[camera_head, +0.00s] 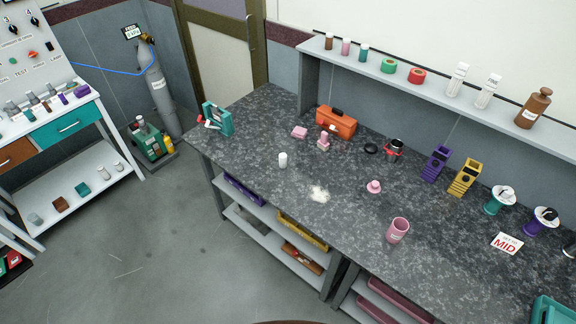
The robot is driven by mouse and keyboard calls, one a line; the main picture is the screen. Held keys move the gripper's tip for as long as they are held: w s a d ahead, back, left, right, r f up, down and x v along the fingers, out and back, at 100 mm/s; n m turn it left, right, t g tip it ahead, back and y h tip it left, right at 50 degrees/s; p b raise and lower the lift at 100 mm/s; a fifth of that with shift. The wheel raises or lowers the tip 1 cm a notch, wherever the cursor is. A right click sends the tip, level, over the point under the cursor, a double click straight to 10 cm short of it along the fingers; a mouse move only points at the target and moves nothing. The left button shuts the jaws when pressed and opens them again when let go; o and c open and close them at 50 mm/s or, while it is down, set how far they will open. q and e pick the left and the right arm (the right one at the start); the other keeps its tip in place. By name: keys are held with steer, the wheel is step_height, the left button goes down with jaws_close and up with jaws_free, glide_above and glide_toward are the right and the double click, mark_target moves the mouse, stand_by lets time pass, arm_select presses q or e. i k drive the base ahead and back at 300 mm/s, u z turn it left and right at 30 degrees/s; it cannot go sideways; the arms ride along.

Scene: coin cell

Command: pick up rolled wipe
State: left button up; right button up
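A small white upright cylinder (283,160) stands on the dark speckled bench (260,125), left of its middle. It looks like the rolled wipe, but it is too small to be sure. A flat, irregular white patch (320,194) lies on the bench in front and to the right of it; I cannot tell whether it is powder or cloth. The white cylinder stands clear of other things. Neither of my grippers is in view.
A pink block (299,132), an orange toolbox (336,122) and a teal device (217,118) stand farther back. A pink knobbed piece (374,187) and a pink cup (398,230) stand to the right. The bench's front edge is near the cylinder.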

mark_target(283, 157)
steer(key=k, duration=1.05)
steer(key=u, duration=1.1)
steer(key=i, duration=1.6)
steer(key=z, duration=0.8)
